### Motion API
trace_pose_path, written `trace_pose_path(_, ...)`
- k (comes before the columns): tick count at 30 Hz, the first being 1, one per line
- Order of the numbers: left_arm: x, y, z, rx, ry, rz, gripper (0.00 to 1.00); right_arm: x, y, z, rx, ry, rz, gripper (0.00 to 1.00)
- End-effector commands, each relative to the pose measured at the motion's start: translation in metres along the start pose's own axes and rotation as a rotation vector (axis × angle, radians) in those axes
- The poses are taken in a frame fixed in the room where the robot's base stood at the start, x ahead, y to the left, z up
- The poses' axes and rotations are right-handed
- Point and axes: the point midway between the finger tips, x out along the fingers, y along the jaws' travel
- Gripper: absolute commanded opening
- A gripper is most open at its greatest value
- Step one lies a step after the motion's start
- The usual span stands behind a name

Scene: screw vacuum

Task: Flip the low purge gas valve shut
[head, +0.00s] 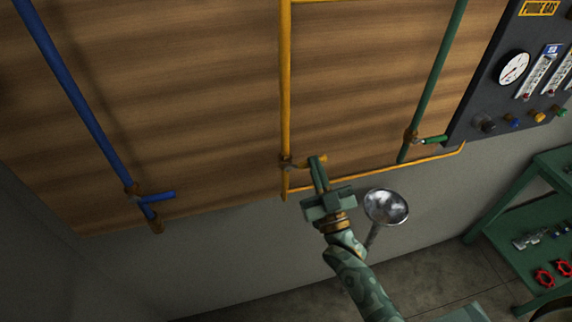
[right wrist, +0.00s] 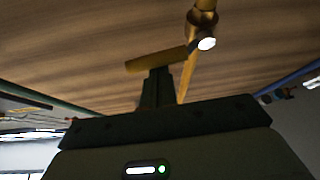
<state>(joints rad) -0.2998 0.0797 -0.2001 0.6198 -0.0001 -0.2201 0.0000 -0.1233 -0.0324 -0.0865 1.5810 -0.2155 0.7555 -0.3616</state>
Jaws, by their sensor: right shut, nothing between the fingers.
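The low purge gas valve (head: 288,163) sits near the bottom of the vertical yellow pipe (head: 285,90). Its yellow lever (head: 318,159) points right, crosswise to the pipe. My right gripper (head: 317,162) is shut and empty, with its fingertips right at the outer part of the lever. In the right wrist view the fingers (right wrist: 155,75) meet the yellow lever (right wrist: 150,61) or overlap it; I cannot tell if they touch. The valve body (right wrist: 203,18) shows above them, with a bright round end beside it. My left gripper is not in view.
A blue-handled valve (head: 155,197) on a blue pipe is at left. A green-handled valve (head: 430,140) on a green pipe is at right, next to a dark gauge panel (head: 495,90). A round metal dish (head: 386,206) is beside my right wrist. A green shelf (head: 520,240) stands at right.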

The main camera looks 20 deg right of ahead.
Motion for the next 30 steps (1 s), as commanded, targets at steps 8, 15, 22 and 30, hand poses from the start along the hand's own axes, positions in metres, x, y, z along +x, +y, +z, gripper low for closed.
trace_pose_path(8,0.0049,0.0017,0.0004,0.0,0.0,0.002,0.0,-0.0037,0.0007,0.0066,0.031,0.0,0.018,0.0)
trace_pose_path(15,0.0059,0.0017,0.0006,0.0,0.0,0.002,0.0,-0.0046,0.0008,0.0081,0.03,0.0,0.017,0.0)
trace_pose_path(22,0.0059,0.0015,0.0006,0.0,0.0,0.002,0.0,-0.0047,0.0007,0.0082,0.029,0.0,0.017,0.0)
trace_pose_path(30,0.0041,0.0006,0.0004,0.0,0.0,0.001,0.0,-0.0034,0.0011,0.0067,0.029,0.0,0.017,0.0)
